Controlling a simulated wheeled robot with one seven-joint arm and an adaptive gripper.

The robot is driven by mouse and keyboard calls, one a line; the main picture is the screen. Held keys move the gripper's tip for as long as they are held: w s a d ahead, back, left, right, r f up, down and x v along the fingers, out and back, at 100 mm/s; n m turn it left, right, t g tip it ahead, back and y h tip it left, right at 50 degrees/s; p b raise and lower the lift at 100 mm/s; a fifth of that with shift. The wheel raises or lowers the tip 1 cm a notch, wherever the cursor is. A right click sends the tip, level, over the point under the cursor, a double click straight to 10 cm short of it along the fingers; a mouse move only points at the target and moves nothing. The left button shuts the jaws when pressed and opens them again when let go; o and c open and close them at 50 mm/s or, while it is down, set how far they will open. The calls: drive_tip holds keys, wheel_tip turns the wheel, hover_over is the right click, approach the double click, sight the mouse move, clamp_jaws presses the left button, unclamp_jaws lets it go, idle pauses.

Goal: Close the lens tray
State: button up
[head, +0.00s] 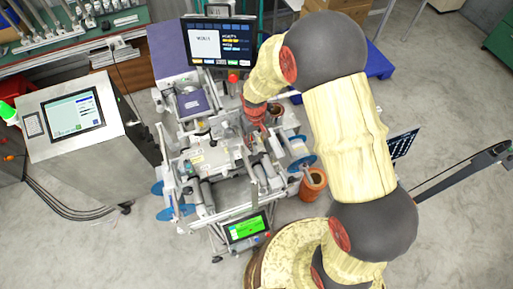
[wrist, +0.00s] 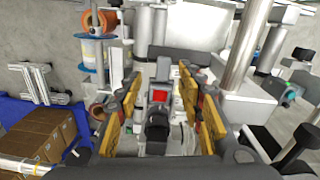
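The film machine (head: 215,150) stands in the middle of the head view, with many grey and white parts, rollers and blue discs. I cannot tell for sure which part is the lens tray, or whether it is open. My gripper (head: 257,130) is at the right side of the machine, partly hidden by my arm. In the wrist view my gripper (wrist: 158,80) has its yellow fingers spread apart.
A monitor (head: 218,42) stands behind the machine, and a small green screen (head: 246,227) is at its front. A metal console (head: 80,120) is at the left. A metal post (wrist: 243,45) rises close right of my gripper. Cardboard boxes (wrist: 42,133) lie at the left. Floor is clear at front left.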

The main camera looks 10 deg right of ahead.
sight(255, 151)
drive_tip(key=shift+a+m, duration=0.3)
drive_tip(key=shift+m, duration=0.6)
drive_tip(key=shift+f, duration=0.25)
wheel_tip(255, 151, down, 7)
drive_tip(key=shift+f+p, duration=0.15)
drive_tip(key=shift+p, duration=0.15)
drive_tip(key=shift+c, duration=0.2)
clamp_jaws()
